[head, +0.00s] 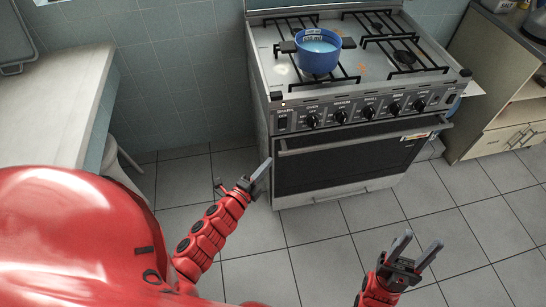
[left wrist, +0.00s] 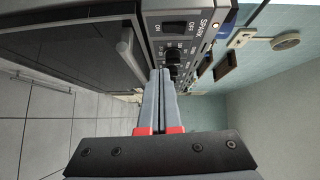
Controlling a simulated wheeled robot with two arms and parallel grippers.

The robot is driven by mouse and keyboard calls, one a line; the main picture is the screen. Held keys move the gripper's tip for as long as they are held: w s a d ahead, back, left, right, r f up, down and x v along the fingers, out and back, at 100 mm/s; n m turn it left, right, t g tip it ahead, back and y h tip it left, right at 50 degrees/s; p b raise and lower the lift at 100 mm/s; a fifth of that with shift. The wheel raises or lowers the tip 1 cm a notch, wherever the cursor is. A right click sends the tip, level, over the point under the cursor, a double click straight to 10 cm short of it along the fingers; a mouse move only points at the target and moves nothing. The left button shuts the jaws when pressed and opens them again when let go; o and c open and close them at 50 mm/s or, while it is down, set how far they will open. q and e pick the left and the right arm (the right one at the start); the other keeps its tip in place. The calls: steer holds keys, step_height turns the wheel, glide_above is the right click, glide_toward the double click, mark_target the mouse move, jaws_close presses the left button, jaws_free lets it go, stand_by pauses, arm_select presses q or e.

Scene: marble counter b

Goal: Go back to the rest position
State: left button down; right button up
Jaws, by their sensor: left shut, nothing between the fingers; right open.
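My left gripper (head: 262,170) is shut and empty, in front of the left edge of the stove. In the left wrist view its two fingers (left wrist: 157,100) lie together, with the stove's control panel (left wrist: 176,45) beyond them. My right gripper (head: 418,247) is open and empty, in front of the stove at the lower right, above the floor. Both grippers are apart from any loose object.
The stove (head: 350,160) stands at the back wall with its oven door (head: 350,158) shut. A blue pot (head: 318,52) sits on its left burners. A marble counter (head: 60,95) is at the left, a cabinet (head: 505,95) at the right. The tiled floor (head: 350,235) is clear.

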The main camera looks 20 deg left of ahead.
arm_select(q)
steer(key=shift+s+a+f, duration=0.15)
steer(key=shift+s, duration=0.1)
stand_by(0.4)
